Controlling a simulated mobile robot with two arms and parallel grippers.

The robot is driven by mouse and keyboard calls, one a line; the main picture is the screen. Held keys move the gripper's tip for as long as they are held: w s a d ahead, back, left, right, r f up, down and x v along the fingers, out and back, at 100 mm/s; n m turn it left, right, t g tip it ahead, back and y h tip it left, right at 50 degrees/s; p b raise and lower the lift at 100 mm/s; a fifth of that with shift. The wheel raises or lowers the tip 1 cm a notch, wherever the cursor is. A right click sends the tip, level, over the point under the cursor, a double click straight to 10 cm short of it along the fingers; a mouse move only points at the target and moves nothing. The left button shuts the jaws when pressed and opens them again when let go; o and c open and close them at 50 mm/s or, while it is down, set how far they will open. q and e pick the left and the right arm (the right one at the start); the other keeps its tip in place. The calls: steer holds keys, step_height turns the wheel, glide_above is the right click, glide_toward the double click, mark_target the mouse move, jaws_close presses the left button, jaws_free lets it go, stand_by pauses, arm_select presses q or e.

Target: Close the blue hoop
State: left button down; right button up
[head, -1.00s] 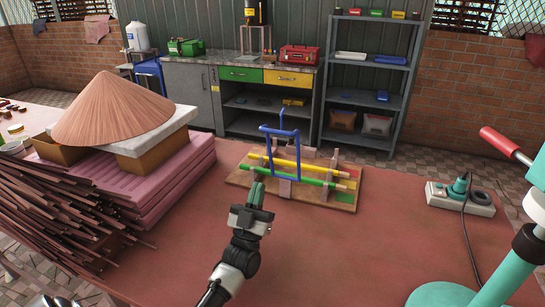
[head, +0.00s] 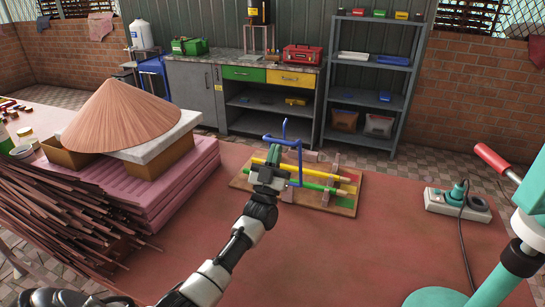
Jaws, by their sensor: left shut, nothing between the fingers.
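The blue hoop (head: 299,166) stands up on a wooden board (head: 340,209) on the red table. Its top bar and right side show; its left side is mostly hidden behind my left gripper. A yellow bar (head: 316,174) and a green bar (head: 312,186) lie across the board on small blocks. My left gripper (head: 272,152) is shut and empty, with its green fingertips pointing away from me. In the picture the fingertips lie inside the hoop's outline, just below its top bar. I cannot tell whether they touch it. My right gripper is not in view.
A conical straw hat (head: 125,115) sits on boxes over pink stacks at the left, with bundles of dark sticks (head: 65,215) in front.

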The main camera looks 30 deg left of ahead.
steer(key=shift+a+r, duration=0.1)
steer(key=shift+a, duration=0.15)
